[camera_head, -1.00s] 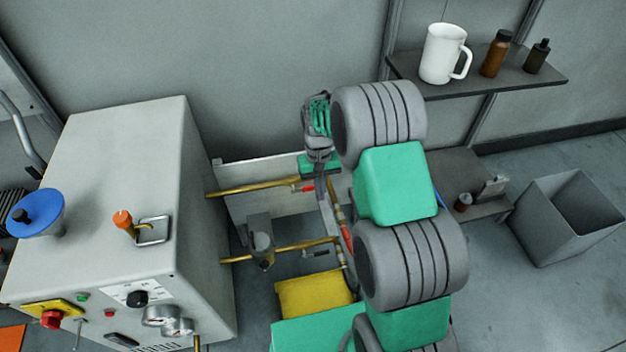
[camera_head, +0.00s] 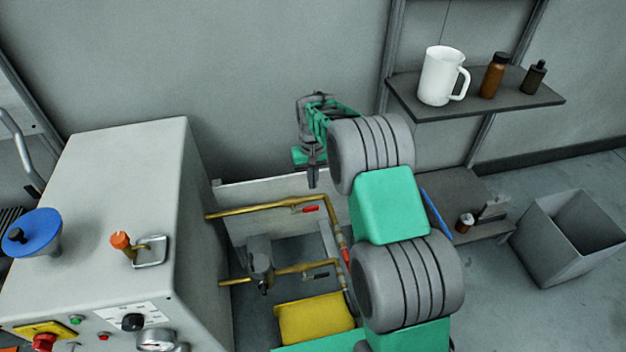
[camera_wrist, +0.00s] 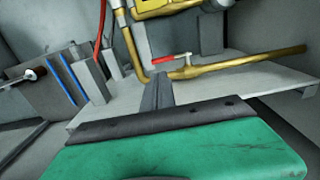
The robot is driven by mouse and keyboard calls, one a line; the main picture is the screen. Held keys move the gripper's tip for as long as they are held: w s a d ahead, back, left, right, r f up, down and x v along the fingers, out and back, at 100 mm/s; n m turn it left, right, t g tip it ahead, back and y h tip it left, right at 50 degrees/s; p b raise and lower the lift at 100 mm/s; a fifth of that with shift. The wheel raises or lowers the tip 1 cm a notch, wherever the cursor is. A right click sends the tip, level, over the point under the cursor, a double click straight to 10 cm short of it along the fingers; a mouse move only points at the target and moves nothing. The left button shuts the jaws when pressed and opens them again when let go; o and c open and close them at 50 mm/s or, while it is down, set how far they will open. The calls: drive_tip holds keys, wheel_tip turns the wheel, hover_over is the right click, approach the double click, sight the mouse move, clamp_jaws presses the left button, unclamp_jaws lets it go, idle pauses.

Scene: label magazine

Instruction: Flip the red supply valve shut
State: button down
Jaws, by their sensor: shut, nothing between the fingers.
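The red lever of a supply valve (camera_head: 309,208) sits on the upper brass pipe (camera_head: 255,208), near its bend. The lever lies roughly along the pipe. It also shows in the wrist view (camera_wrist: 170,58), just beyond my fingertips. My gripper (camera_head: 313,184) is above the pipe and slightly behind the lever in the head view, pointing down. Its dark fingers are together and empty, and a gap shows between them and the lever in the head view. In the wrist view the fingers (camera_wrist: 158,88) point toward the lever; contact cannot be judged there.
A lower brass pipe (camera_head: 295,269) carries a dark-handled valve (camera_head: 317,276). Another red part (camera_head: 346,256) is partly hidden by my arm. The grey machine cabinet (camera_head: 120,200) stands left, a yellow block (camera_head: 315,319) below. A shelf (camera_head: 420,97) with a white mug (camera_head: 442,77) is upper right.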

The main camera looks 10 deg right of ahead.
sight(317, 206)
wheel_tip(317, 206, down, 10)
drive_tip(key=shift+r+b, duration=0.15)
drive_tip(key=shift+b, duration=0.7)
drive_tip(key=shift+d+f+y+b, duration=0.2)
drive_tip(key=shift+d+f+y, duration=0.1)
drive_tip(key=shift+f+y, duration=0.35)
drive_tip(key=shift+d+f+y+b, duration=0.2)
drive_tip(key=shift+d+f+y, duration=0.15)
drive_tip(key=shift+y, duration=0.5)
drive_tip(key=shift+d+b+x, duration=0.2)
drive_tip(key=shift+b+x, duration=0.25)
drive_tip(key=shift+x, duration=0.6)
drive_tip(key=shift+d+b+x, duration=0.25)
drive_tip(key=shift+b+x, duration=0.2)
drive_tip(key=shift+x, duration=0.55)
drive_tip(key=shift+a+b+x, duration=0.2)
drive_tip(key=shift+b+x, duration=0.35)
drive_tip(key=shift+x, duration=0.85)
drive_tip(key=shift+a, duration=0.1)
drive_tip(key=p+v, duration=0.1)
drive_tip(key=v, duration=0.6)
drive_tip(key=shift+r+p, duration=0.35)
drive_tip(key=shift+p, duration=0.05)
drive_tip(key=shift+r, duration=0.1)
